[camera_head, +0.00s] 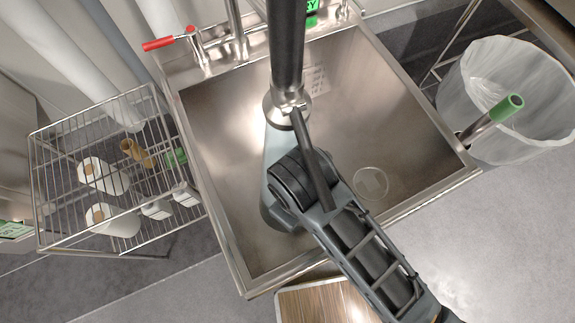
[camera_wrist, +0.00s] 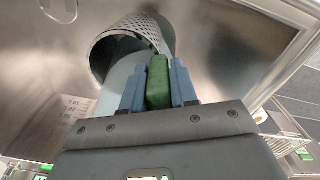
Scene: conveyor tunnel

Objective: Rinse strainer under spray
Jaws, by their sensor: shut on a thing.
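The strainer (camera_wrist: 120,36), a perforated grey metal cylinder with an open end, shows in the wrist view at the top middle. My gripper (camera_wrist: 157,80) is shut on its green handle (camera_wrist: 158,85), with a blue-grey finger on each side. In the head view my arm hides the gripper and strainer. The sprayer (camera_head: 287,103), a metal head on a dark hose, hangs over the sink (camera_head: 345,85). A pale bluish cone, seemingly spray (camera_head: 274,160), spreads below it. In the wrist view a pale blue patch (camera_wrist: 118,82) shows at the strainer's opening; whether it is wetted all over I cannot tell.
A red-handled tap (camera_head: 170,41) is at the sink's back left. A wire rack (camera_head: 60,210) with rolls and small white things stands left. A lined bin (camera_head: 500,75) stands right, with a green-ended metal rod (camera_head: 505,108) before it. The sink's front right is clear.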

